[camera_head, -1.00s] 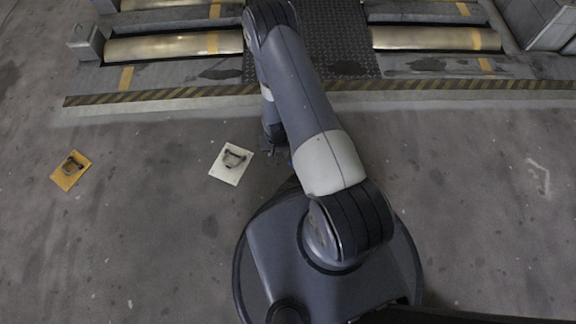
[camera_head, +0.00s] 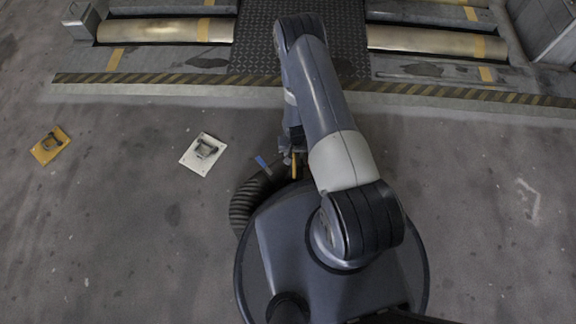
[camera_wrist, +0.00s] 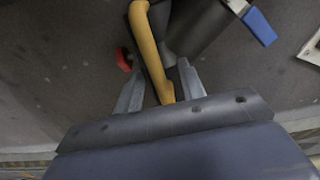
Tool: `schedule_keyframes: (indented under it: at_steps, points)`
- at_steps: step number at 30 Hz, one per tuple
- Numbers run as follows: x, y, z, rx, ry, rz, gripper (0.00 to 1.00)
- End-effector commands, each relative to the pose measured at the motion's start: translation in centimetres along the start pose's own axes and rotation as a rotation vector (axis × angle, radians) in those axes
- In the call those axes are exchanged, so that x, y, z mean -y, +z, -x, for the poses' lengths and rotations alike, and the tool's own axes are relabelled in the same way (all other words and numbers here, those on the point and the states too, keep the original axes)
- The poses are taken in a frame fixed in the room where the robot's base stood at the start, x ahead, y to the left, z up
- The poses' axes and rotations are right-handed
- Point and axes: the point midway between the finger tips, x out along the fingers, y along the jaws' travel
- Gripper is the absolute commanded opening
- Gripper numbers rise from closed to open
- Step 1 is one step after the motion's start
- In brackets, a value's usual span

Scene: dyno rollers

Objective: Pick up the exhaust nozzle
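The exhaust nozzle is a dark tube (camera_wrist: 200,25) with a yellow handle (camera_wrist: 149,45) and a blue lever (camera_wrist: 260,27). In the head view the blue lever (camera_head: 263,165) and yellow handle (camera_head: 294,165) show just left of my forearm, above my base. A ribbed black hose (camera_head: 246,203) curves beside my base. My gripper (camera_wrist: 160,75) is open, and the handle's lower end lies between its fingers. Narrow gaps seem to show beside the handle. In the head view my arm hides most of the gripper and part of the nozzle.
A white plate with a bracket (camera_head: 190,158) and a yellow plate with a bracket (camera_head: 38,153) lie on the floor at left. Metal rollers (camera_head: 165,31) stand beyond a striped edge (camera_head: 160,79). The floor at right is clear. A small red part (camera_wrist: 124,60) shows beside the handle.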

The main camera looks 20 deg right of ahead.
Motion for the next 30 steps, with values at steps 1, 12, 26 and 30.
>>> schedule_keyframes:
  at_steps: [1,12,26,30]
  points:
    - [-0.2,0.1,-1.4,0.002,0.001,-0.001,0.38]
    - [-0.1,0.1,-2.9,0.0,-0.001,-0.001,0.38]
    - [-0.1,0.1,-2.8,0.001,-0.001,0.0,0.0]
    - [-0.1,0.1,-2.8,0.001,-0.001,0.0,0.0]
